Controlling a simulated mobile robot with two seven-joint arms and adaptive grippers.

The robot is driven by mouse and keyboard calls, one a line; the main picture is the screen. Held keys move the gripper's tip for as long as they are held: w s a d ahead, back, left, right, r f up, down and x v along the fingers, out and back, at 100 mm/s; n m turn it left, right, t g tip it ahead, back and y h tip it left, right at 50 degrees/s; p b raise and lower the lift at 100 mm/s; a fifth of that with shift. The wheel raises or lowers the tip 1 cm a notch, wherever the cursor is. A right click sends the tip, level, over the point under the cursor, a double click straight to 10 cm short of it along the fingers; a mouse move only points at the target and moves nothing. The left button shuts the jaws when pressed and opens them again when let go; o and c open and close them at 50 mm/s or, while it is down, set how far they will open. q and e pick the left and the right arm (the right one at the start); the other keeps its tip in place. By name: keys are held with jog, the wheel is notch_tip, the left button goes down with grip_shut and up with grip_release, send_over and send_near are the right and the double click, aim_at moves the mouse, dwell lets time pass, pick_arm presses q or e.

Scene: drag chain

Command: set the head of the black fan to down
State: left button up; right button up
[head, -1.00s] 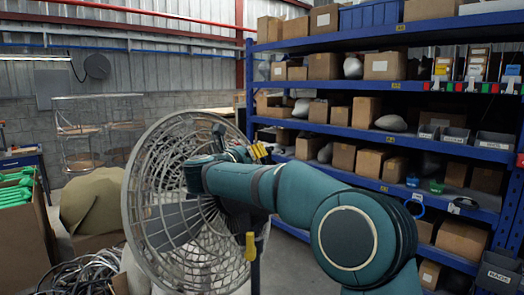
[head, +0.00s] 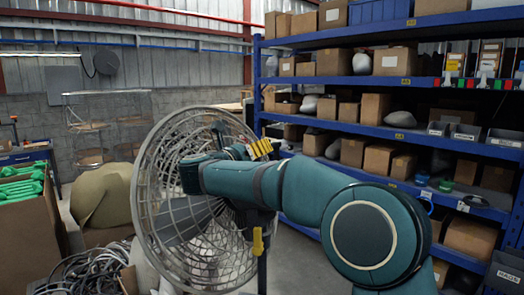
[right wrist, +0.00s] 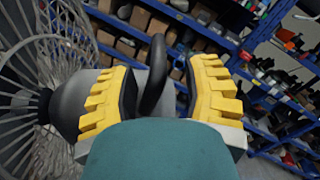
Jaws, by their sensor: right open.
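The fan (head: 195,225) stands left of centre in the head view, its large round wire cage facing left. The cage's left edge (right wrist: 45,60) also shows in the right wrist view, with the dark motor housing (right wrist: 75,105) beside my fingers. My right gripper (head: 262,149) is behind the cage near its top, partly hidden by my own arm. In the right wrist view my right gripper (right wrist: 160,68) is open, and a black curved handle (right wrist: 154,75) stands between its yellow fingers. I cannot tell whether either finger touches it. My left gripper is not in view.
Blue shelves (head: 345,125) with boxes fill the right. A carton (head: 25,225) with green items, a tan bundle (head: 103,200) and coiled cables (head: 85,272) lie left of the fan.

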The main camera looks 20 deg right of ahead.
jog(key=v, duration=0.8)
jog(key=shift+s+a, duration=0.15)
jog(key=shift+a, duration=0.1)
